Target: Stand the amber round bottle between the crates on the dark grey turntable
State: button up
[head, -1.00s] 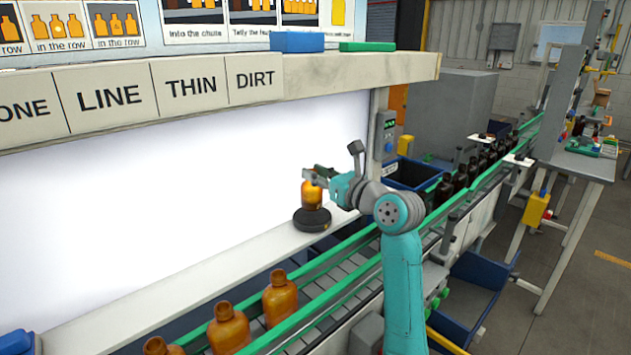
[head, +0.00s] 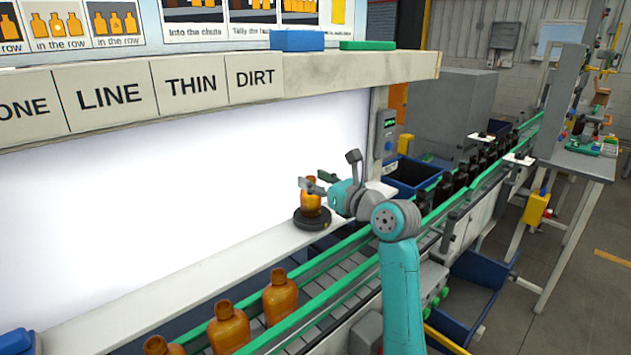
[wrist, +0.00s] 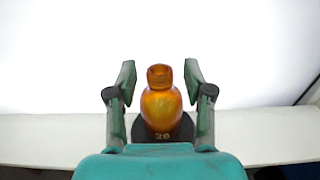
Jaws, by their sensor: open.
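An amber round bottle (head: 310,203) stands upright on the dark grey turntable (head: 312,220), on the white ledge before the lit panel. In the wrist view the bottle (wrist: 161,103) is between the two fingers and apart from both, with the turntable (wrist: 140,129) under it. My gripper (head: 308,185) is open around the bottle's upper part; it also shows in the wrist view (wrist: 160,80). The bottle's lower front is clear in the head view, and a finger partly covers its neck there.
Several amber bottles (head: 280,297) stand on the green-railed conveyor (head: 338,272) at the front. Dark bottles (head: 460,177) line its far stretch. A blue crate (head: 412,176) is behind my arm. The white ledge (head: 215,271) left of the turntable is clear.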

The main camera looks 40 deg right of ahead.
jog(key=s, duration=1.2)
jog(key=shift+d+r, duration=0.15)
jog(key=shift+d, duration=0.05)
jog(key=shift+s, duration=0.1)
